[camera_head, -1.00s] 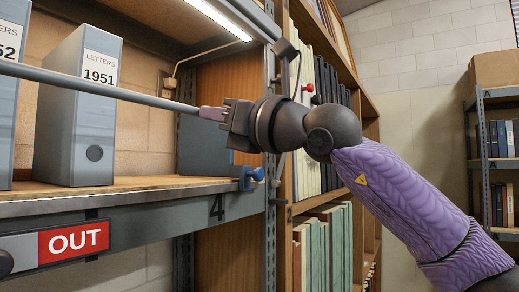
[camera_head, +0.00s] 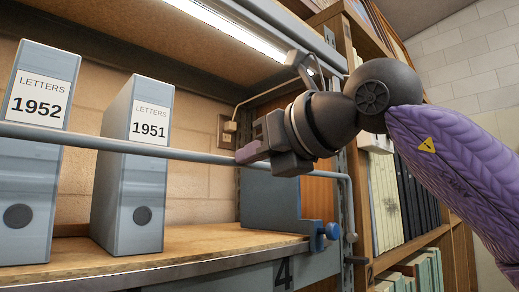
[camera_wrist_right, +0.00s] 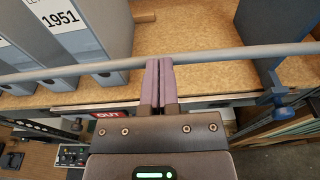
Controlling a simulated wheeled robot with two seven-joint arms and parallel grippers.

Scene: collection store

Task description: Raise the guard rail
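The guard rail (camera_head: 200,155) is a thin grey bar across the front of the shelf. It crosses the grey binders just under their labels and bends down at its right end, beside the upright. It also crosses the right wrist view (camera_wrist_right: 225,56). My right gripper (camera_head: 245,153) is at the rail towards its right end. In the wrist view its purple fingers (camera_wrist_right: 159,68) are together and cover a short piece of the rail. They lie side by side along the bar, not around it; whether they touch it is unclear. My left gripper is not in view.
Binders marked 1952 (camera_head: 32,170) and 1951 (camera_head: 135,185) stand behind the rail. A blue knob (camera_head: 333,231) sits at the shelf's front right. A lit lamp (camera_head: 225,30) hangs above. A red OUT sign (camera_wrist_right: 112,114) is below the shelf edge.

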